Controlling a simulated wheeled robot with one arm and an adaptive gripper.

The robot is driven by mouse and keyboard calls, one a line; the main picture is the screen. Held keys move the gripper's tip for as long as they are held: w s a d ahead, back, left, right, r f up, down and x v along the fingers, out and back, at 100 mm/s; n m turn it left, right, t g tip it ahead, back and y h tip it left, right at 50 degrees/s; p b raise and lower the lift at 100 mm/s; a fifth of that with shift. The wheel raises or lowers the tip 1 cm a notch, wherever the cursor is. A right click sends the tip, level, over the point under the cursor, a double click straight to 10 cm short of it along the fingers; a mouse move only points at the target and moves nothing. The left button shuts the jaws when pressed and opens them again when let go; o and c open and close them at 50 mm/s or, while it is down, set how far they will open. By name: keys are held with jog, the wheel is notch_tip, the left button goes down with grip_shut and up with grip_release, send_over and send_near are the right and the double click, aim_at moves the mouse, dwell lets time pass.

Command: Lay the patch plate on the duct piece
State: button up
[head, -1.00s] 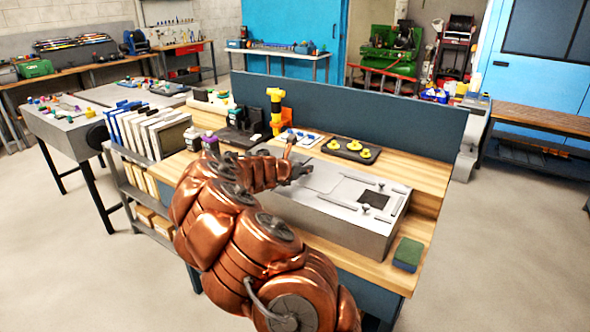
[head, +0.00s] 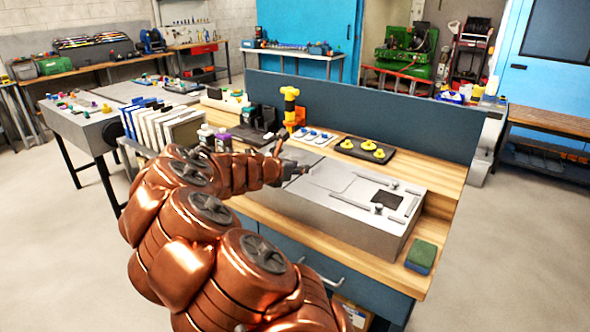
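The duct piece (head: 345,229) is a long grey metal box lying on the wooden workbench. Its top has a dark square opening (head: 387,199) towards the right end, with thin rails and small knobs beside it. My gripper (head: 304,170) is over the left part of the duct piece's top, small and dark. Whether its fingers are open or hold anything is too small to tell. A thin-edged grey panel (head: 331,178) shows on the duct top just right of the gripper; I cannot tell if it is the patch plate. My copper arm hides the duct's left front.
A black tray with yellow knobs (head: 362,150) and a white tray (head: 315,137) stand behind the duct. A yellow-topped stand (head: 290,107) is behind the gripper. A green sponge (head: 421,256) lies at the bench's front right. A blue panel (head: 400,118) closes the back.

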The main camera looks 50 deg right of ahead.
jog(key=shift+a+r, duration=0.15)
jog(key=shift+a, duration=0.35)
jog(key=s+a+r+m+g+y, duration=0.1)
jog(key=s+a+r+m+y, duration=0.1)
jog(key=s+a+m, duration=0.7)
jog(key=s+a+f+m+y, duration=0.2)
jog(key=s+a, duration=0.3)
jog(key=a, duration=0.7)
jog(key=s+a+f+m+y, duration=0.3)
jog(key=s+a+m+y, duration=0.1)
jog(key=a, duration=0.8)
jog(key=s+a+f+m+g+y, duration=0.1)
jog(key=s+a+f+m+y, duration=0.2)
jog(key=a, duration=1)
jog(key=s+y, duration=0.2)
jog(key=s, duration=0.2)
jog(key=shift+s+f, duration=0.2)
jog(key=shift+s, duration=0.2)
